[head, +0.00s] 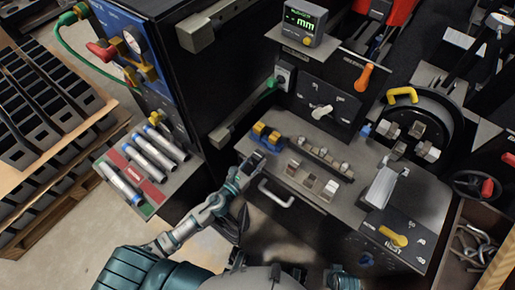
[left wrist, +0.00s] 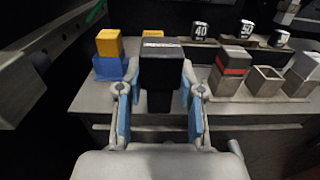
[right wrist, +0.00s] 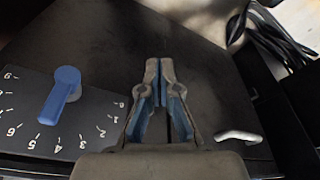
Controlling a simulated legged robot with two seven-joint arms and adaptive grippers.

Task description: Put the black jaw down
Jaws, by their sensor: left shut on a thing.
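My left gripper (left wrist: 160,92) is shut on the black jaw (left wrist: 162,70), a dark block with a pale marking on its top. The jaw is upright between the fingers, at the front edge of the grey worktop (left wrist: 95,97). I cannot tell whether its lower end touches the worktop. In the head view the left gripper (head: 246,166) is beside the blue and yellow blocks (head: 266,136). My right gripper (right wrist: 160,75) shows in the right wrist view, its fingertips together and nothing between them, over a dark panel with a blue knob (right wrist: 62,95).
Several small blocks and sockets (head: 312,180) stand right of the jaw. Behind them is a rail with numbered pieces (left wrist: 201,31). A front handle (head: 275,195) sticks out below. Metal tubes (head: 158,150) lie on the left shelf. A yellow-handled lever (head: 393,237) is at right.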

